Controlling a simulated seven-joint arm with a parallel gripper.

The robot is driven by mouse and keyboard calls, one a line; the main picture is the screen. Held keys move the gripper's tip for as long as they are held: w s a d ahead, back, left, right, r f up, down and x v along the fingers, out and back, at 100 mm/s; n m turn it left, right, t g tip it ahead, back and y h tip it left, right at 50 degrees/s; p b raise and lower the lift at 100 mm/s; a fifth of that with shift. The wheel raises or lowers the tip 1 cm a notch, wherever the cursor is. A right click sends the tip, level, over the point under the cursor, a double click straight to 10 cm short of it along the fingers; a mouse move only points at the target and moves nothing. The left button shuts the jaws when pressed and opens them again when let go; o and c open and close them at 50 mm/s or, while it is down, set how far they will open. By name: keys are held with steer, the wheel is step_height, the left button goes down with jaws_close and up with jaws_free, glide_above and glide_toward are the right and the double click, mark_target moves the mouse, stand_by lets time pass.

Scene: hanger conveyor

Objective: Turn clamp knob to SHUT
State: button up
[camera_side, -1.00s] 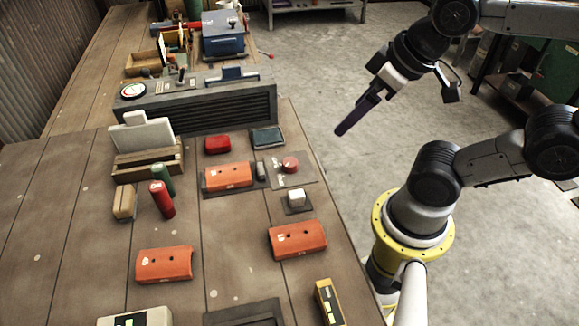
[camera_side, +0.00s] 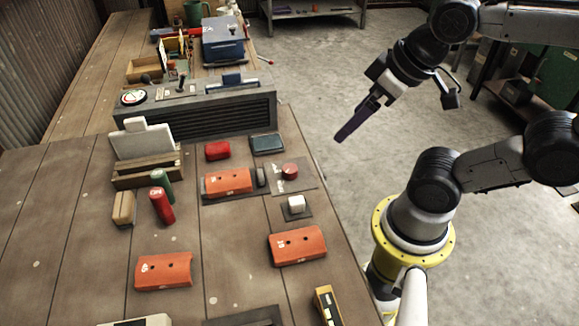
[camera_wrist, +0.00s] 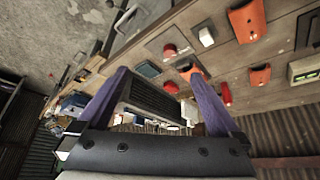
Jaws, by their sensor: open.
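The likely clamp knob is a round dark-red knob (camera_side: 289,171) on a grey plate (camera_side: 306,180), right of an orange block in the side view. It also shows in the wrist view (camera_wrist: 169,50). Its marking is too small to read. My gripper (camera_side: 341,138) hangs over the floor beyond the table's right edge, apart from the knob and up to its right. In the wrist view the two purple fingers of my gripper (camera_wrist: 155,75) are spread wide with nothing between them.
Orange blocks (camera_side: 163,270) lie about the table, one (camera_side: 228,182) on a dark plate. A white button (camera_side: 296,204) sits below the knob. A grey vented box (camera_side: 215,108) crosses the back.

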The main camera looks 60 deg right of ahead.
steer(key=shift+s+n, duration=0.1)
steer(key=shift+n, duration=0.2)
steer(key=c, duration=0.4)
steer(key=shift+o, duration=0.2)
steer(key=n+g, duration=0.5)
steer(key=n, duration=0.1)
glide_above(291, 168)
step_height(291, 168, down, 2)
step_height(291, 168, down, 13)
steer(key=shift+f, duration=0.15)
jaws_close()
